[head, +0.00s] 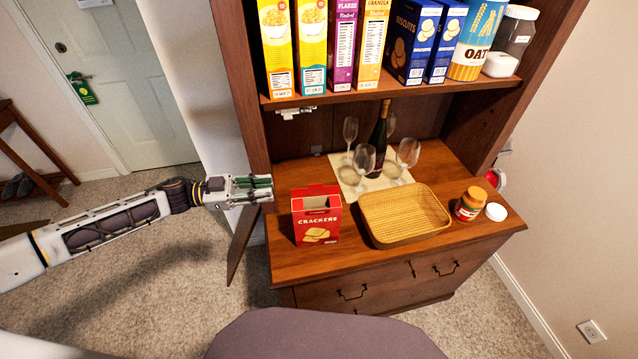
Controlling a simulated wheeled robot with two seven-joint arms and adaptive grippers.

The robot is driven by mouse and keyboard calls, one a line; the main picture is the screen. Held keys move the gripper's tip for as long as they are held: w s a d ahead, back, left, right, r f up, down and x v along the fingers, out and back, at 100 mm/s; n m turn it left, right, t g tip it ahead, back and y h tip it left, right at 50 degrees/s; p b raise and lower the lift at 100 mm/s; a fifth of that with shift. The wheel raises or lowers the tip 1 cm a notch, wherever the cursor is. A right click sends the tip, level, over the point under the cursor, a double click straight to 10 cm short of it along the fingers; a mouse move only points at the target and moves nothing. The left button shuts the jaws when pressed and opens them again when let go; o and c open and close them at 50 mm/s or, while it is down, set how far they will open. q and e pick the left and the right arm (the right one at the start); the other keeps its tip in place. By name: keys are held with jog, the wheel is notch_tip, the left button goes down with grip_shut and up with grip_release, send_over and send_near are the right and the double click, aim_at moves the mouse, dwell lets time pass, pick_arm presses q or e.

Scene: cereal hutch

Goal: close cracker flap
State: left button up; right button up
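The red crackers box (318,228) stands upright on the left part of the wooden counter, its printed front towards me. Its top looks open, with a red flap standing up at the back edge and a pale inside showing. My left gripper (268,188) is just left of the box, near its top in the picture, and looks apart from it. Its green-padded fingers point right and lie close together; I cannot tell whether they are open or shut. Nothing shows between them. My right gripper is not in view.
A wicker tray (405,216) lies right of the box. Wine glasses (364,160) and a dark bottle (377,140) stand behind. A jar (470,204) stands at the right. The shelf (400,95) with cereal boxes overhangs the counter's back. An open door panel (243,240) hangs at the left.

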aim_at(316, 190)
pick_arm(q)
jog(key=p+x, duration=0.2)
jog(key=x, duration=1.1)
jog(key=shift+d, duration=0.15)
jog(key=shift+w+d, duration=0.1)
jog(key=shift+d, duration=0.1)
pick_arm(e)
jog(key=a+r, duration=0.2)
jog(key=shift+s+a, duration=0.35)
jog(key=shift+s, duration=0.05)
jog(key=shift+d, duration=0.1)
pick_arm(q)
grip_shut()
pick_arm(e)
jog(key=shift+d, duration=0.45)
